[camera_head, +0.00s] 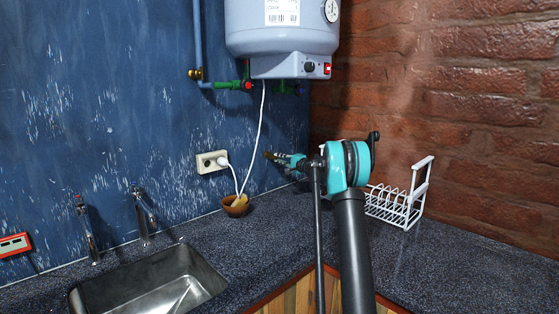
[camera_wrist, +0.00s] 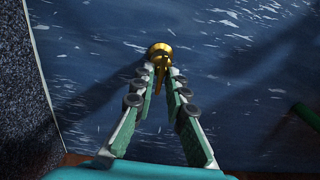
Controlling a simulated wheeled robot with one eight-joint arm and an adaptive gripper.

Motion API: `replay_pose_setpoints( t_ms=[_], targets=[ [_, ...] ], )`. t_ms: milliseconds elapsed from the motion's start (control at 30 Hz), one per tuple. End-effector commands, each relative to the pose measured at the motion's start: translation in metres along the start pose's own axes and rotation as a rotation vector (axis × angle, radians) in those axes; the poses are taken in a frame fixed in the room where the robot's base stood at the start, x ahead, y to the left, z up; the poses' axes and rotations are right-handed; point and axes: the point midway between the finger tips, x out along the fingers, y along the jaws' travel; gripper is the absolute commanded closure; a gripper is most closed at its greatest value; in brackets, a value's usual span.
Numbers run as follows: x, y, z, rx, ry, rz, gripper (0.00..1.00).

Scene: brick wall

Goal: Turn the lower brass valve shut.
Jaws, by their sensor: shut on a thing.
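The lower brass valve (camera_wrist: 159,50) sticks out from the blue wall in the wrist view, with a round body and a narrow brass handle pointing down between my fingertips. My gripper (camera_wrist: 163,76) is shut on that handle, its two green fingers converging from below. In the head view my gripper (camera_head: 279,157) is at the blue wall, right of the white socket and above the counter. Its fingers look small there, and they partly hide the valve. Another brass valve (camera_head: 196,74) sits higher up on the blue pipe, left of the water heater.
The water heater (camera_head: 283,30) hangs above, with a green pipe fitting (camera_head: 232,85) below it. A white cable runs to the socket (camera_head: 211,162). A wooden bowl (camera_head: 234,206), a steel sink (camera_head: 150,285) and a white dish rack (camera_head: 400,203) are on the dark counter (camera_head: 450,250).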

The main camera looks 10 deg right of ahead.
Motion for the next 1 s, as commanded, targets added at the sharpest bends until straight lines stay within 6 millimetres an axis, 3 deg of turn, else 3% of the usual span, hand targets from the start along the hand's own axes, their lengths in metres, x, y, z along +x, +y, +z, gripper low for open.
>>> replay_pose_setpoints(
  t_ms=[133,167,300,667,833,1000],
  targets=[
    [-0.001,0.001,-0.001,-0.002,0.002,0.001,1.00],
    [-0.001,0.001,-0.001,-0.002,0.002,0.001,0.84],
    [-0.001,0.001,-0.001,-0.002,0.001,0.001,0.68],
    [-0.004,0.000,-0.001,-0.001,0.001,0.000,0.68],
    [-0.026,0.000,-0.001,-0.001,0.003,0.000,0.68],
    [-0.062,0.000,-0.001,-0.001,0.004,0.000,0.68]
  ],
)
